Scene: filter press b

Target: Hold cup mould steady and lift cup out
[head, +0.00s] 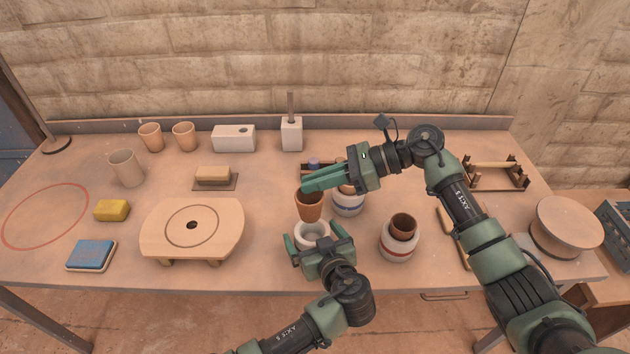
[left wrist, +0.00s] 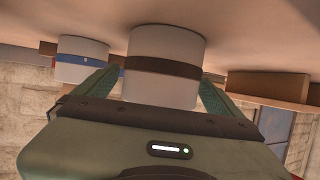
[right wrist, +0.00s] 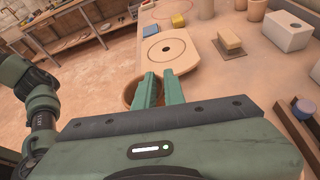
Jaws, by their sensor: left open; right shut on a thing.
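The brown clay cup (head: 309,207) hangs upright above the white cup mould (head: 311,231), whose hollow looks empty. My right gripper (head: 306,184) is shut on the cup's rim. The cup shows partly in the right wrist view (right wrist: 129,92), behind the fingers (right wrist: 160,88). My left gripper (head: 318,243) is open, with one finger on each side of the mould. In the left wrist view the mould (left wrist: 165,65) shows a dark brown band and stands between the fingers; I cannot tell whether they touch it.
A blue-banded mould (head: 348,207) with a cup stands close behind to the right. A red-banded mould (head: 398,248) with a brown cup (head: 404,223) stands front right. A round-marked wooden board (head: 165,240) is at left. Loose cups (head: 151,137) stand back left. Free table lies around the red circle (head: 45,217).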

